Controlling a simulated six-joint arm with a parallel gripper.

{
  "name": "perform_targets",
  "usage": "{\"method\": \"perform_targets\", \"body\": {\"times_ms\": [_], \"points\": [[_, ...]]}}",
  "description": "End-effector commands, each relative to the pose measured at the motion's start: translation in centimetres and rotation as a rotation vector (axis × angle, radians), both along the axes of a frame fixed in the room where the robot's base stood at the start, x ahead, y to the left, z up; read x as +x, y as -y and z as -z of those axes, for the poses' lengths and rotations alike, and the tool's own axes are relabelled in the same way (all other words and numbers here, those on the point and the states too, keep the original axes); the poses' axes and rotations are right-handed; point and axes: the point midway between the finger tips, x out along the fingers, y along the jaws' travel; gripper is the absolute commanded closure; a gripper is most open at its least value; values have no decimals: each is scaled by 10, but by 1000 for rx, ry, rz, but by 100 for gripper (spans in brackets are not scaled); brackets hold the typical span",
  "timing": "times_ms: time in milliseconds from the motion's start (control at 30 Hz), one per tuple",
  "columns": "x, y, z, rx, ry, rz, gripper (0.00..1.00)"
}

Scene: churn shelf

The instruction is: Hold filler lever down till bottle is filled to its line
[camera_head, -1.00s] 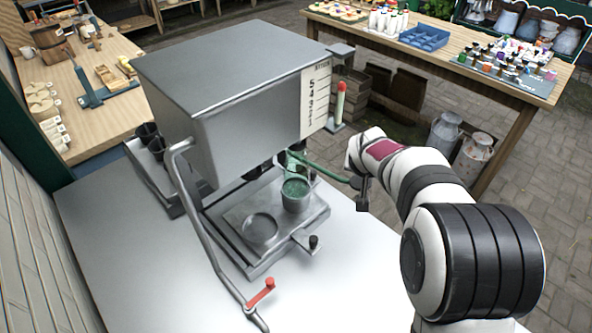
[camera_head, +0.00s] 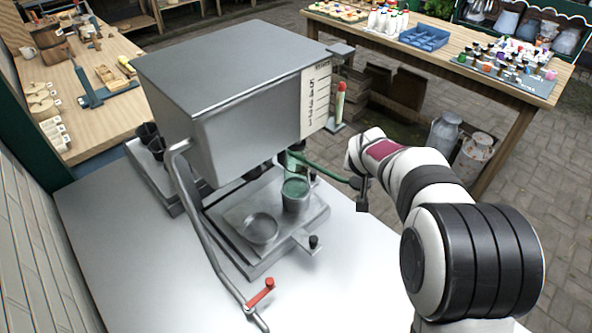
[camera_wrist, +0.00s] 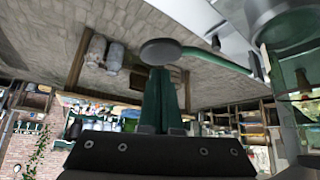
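The filler is a grey box-shaped machine (camera_head: 235,85). Its green lever (camera_head: 325,170) sticks out to the right from under the box; the lever also shows in the wrist view (camera_wrist: 215,55), with a round dark knob (camera_wrist: 160,51) at its end. A green-tinted, see-through bottle (camera_head: 295,193) stands upright on the tray under the spout. Its fill line and liquid level are too small to make out. My gripper (camera_wrist: 160,72) has its fingers together, with the tips at the knob. I cannot tell how firmly they touch it. In the head view, the gripper (camera_head: 361,190) is at the lever's outer end.
A round metal dish (camera_head: 261,229) sits on the tray, left of the bottle. A bent pipe crank with a red handle (camera_head: 262,292) reaches the front of the metal counter (camera_head: 120,265). A scale (camera_head: 316,98) and a red-tipped post (camera_head: 340,100) are at the box's right.

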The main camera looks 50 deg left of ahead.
Motion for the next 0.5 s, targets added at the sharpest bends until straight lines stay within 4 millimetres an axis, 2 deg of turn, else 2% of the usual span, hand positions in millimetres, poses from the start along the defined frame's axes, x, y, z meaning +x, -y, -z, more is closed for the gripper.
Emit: {"method": "perform_targets", "body": {"times_ms": [500], "points": [[0, 0, 21, -1, -1, -1, 100]]}}
